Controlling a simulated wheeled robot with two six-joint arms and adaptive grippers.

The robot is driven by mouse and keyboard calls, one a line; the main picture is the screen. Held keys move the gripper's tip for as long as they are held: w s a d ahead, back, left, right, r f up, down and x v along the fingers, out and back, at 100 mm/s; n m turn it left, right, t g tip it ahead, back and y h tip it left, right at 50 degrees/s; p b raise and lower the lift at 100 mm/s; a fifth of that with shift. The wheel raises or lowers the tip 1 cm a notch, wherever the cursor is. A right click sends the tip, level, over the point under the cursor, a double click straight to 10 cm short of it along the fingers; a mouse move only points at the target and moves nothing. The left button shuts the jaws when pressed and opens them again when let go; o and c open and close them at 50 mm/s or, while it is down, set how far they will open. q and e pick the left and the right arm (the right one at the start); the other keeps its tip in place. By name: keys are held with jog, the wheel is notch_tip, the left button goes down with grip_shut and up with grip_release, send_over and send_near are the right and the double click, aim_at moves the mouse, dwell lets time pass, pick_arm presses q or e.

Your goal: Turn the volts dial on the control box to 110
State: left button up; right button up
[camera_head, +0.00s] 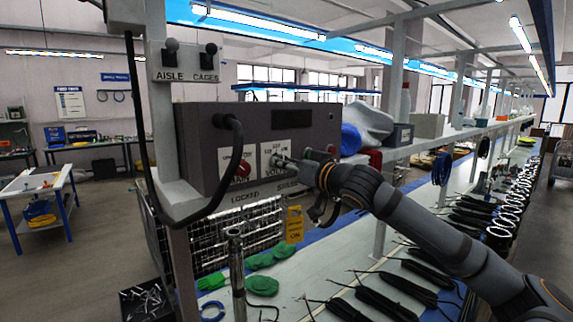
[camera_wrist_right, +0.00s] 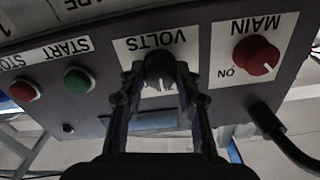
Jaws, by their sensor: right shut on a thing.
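The grey control box (camera_head: 255,125) is mounted on a post left of centre in the head view. Its volts dial (camera_wrist_right: 160,72) is a black knob on a white plate marked VOLTS, upside down in the right wrist view. A white pointer shows on the knob; the numbers around it are too small or hidden to read. My right gripper (camera_head: 284,162) reaches the box front from the right. In the right wrist view its two fingers (camera_wrist_right: 161,80) are closed on either side of the volts dial. My left gripper is not in view.
A red MAIN dial (camera_wrist_right: 256,56) sits beside the volts plate, with ON marked near it. A green START button (camera_wrist_right: 77,80) and a red button (camera_wrist_right: 25,89) are on the other side. A black cable (camera_head: 236,135) loops off the box front. A workbench (camera_head: 340,290) with black tubes lies below.

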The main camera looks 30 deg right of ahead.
jog(key=shift+r+n+p, duration=0.1)
jog(key=shift+n+p, duration=0.3)
jog(key=shift+n, duration=4.1)
jog(key=o, duration=1.2)
jog(key=shift+c, duration=0.2)
